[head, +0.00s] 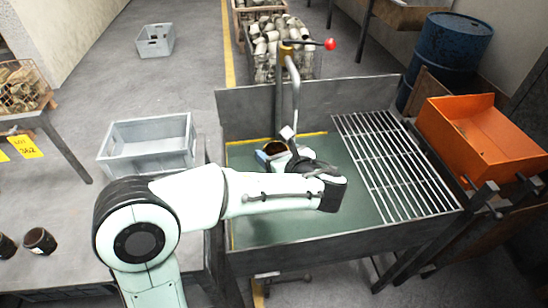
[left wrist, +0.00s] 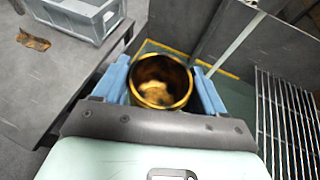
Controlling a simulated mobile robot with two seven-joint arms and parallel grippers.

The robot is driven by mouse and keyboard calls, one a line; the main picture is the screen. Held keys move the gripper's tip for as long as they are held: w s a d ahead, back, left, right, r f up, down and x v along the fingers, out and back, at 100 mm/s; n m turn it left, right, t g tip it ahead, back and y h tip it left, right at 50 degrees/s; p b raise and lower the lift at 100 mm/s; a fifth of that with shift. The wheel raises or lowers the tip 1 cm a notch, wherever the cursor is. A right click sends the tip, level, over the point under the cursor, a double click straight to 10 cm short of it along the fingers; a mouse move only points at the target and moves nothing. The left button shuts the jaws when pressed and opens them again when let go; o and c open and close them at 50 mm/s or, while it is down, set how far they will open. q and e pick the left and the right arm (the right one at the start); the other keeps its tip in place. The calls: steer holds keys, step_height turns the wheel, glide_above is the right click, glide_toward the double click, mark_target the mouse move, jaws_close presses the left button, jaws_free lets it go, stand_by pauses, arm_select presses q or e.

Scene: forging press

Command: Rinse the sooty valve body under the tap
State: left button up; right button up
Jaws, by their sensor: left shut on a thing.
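The valve body (head: 273,147), a short round hollow piece with a brassy rim and a soot-dark inside, is held over the wash basin (head: 300,222). In the left wrist view the valve body (left wrist: 160,82) sits between my blue fingertips, its open end facing the camera. My left gripper (head: 270,155) is shut on it; my forearm hides part of the basin. The tap (head: 294,85) rises behind, its spout coming down close to the valve body. Its lever ends in a red knob (head: 330,44). My right gripper is not in view.
A slatted drain rack (head: 395,165) covers the basin's right side. An orange bin (head: 478,135) and a blue drum (head: 450,48) stand further right. A grey crate (head: 150,148) and dark round pieces (head: 40,241) are on the left table.

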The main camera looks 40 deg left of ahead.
arm_select(q)
steer(key=w+a+f+p, duration=0.2)
steer(key=w+a, duration=0.3)
steer(key=w, duration=0.3)
steer(key=shift+w, duration=0.4)
steer(key=shift+d+r+p, duration=0.1)
steer(key=shift+d+p, duration=0.1)
steer(key=shift+p, duration=0.15)
stand_by(0.4)
steer(key=shift+w+d, duration=0.3)
steer(key=shift+d, duration=0.05)
steer(key=shift+s+a, duration=0.1)
steer(key=shift+a, duration=0.05)
steer(key=shift+s+a, duration=0.25)
steer(key=shift+a, duration=0.15)
steer(key=shift+w+d, duration=0.1)
steer(key=shift+d, duration=0.1)
